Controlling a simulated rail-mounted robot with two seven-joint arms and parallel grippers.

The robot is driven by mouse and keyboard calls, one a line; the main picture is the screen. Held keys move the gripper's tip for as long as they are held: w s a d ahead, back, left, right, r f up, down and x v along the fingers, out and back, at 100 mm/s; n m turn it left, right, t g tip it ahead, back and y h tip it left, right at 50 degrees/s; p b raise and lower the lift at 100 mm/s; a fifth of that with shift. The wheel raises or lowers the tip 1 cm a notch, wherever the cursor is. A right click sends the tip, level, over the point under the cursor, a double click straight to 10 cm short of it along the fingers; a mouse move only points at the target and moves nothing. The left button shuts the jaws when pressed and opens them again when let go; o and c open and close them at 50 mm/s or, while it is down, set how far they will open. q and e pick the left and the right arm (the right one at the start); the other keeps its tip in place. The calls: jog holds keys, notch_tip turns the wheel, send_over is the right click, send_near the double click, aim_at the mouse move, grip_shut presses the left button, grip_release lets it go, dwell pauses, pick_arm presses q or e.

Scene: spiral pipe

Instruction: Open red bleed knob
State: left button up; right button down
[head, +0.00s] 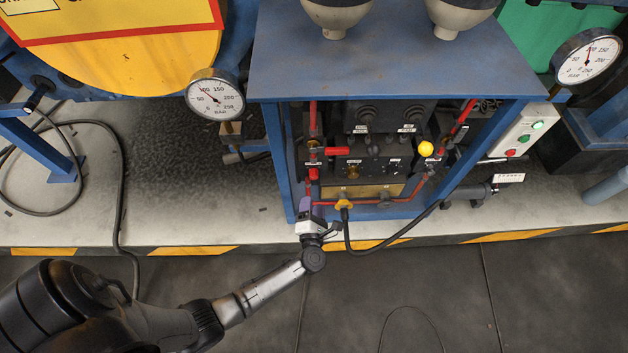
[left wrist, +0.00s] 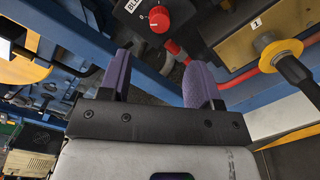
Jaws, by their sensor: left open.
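In the left wrist view a round red knob (left wrist: 159,19) sits on a dark block at the top, beside a white label of which "BLE" can be read. A smaller red part shows just below it. My left gripper (left wrist: 160,66) is open, its two purple fingers spread, with the knob beyond the fingertips and nothing between them. In the head view my left gripper (head: 306,203) is at the lower left of the blue cabinet's opening. A small red part (head: 313,174) shows just above it; its label is too small to read. My right gripper is not in view.
A yellow connector (head: 343,204) with a black cable hangs right of my gripper; it also shows in the left wrist view (left wrist: 283,50). The blue cabinet (head: 380,70) frames the opening with its posts. Red pipes run inside. The floor in front is clear.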

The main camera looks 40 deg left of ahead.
aim_at(314, 178)
pick_arm(q)
jog(key=b+x, duration=0.2)
jog(key=x, duration=0.6)
jog(key=shift+w+a, duration=0.1)
jog(key=shift+w, duration=0.1)
jog(key=shift+w+a, duration=0.4)
jog(key=shift+w, duration=0.15)
jog(key=shift+c, duration=0.2)
jog(key=c, duration=0.9)
